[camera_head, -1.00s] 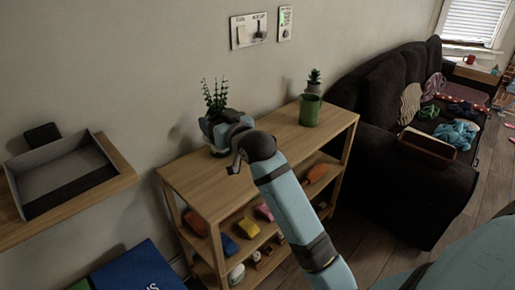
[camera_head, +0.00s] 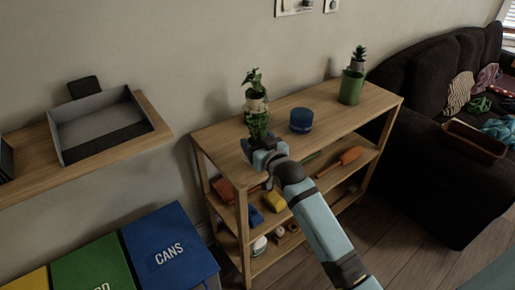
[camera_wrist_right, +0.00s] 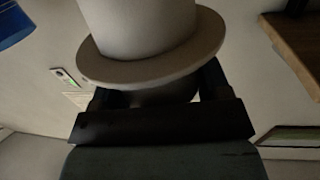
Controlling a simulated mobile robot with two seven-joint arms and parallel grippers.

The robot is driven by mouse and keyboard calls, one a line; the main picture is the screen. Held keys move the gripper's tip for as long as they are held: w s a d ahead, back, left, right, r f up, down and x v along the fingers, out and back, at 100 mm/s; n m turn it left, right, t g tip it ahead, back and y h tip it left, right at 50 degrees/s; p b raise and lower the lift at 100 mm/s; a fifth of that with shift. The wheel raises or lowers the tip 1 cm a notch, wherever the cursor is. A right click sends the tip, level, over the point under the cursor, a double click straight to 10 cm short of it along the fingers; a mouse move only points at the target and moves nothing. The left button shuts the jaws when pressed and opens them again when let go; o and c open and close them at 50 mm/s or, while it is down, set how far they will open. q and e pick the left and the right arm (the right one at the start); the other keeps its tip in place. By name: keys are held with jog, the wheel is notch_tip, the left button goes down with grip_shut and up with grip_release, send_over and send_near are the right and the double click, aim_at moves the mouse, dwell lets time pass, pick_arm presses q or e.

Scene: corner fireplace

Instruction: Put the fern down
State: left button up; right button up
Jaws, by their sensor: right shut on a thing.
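The fern (camera_head: 253,77), with green leaves in a pale pot (camera_head: 257,104), shows upright over the left end of the wooden shelf unit's top (camera_head: 335,125). A dark green patterned shape (camera_head: 257,123) shows directly below the pale pot. My right gripper (camera_head: 262,147) is just below that, at the top's front left edge. In the right wrist view a large pale pot with a wide rim (camera_wrist_right: 150,58) fills the space at the fingers, which are shut on it. Whether the pot touches the shelf top cannot be told. My left gripper is out of view.
A blue round container (camera_head: 301,120) stands right of the fern on the top. A green pot with a small plant (camera_head: 351,87) stands farther right. Bare wood lies between them. A wall shelf with a grey tray (camera_head: 100,125) is left, above coloured bins (camera_head: 165,245).

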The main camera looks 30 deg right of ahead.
notch_tip(320, 180, down, 2)
jog(key=o, duration=1)
jog(key=shift+f, duration=0.1)
jog(key=shift+o, duration=0.2)
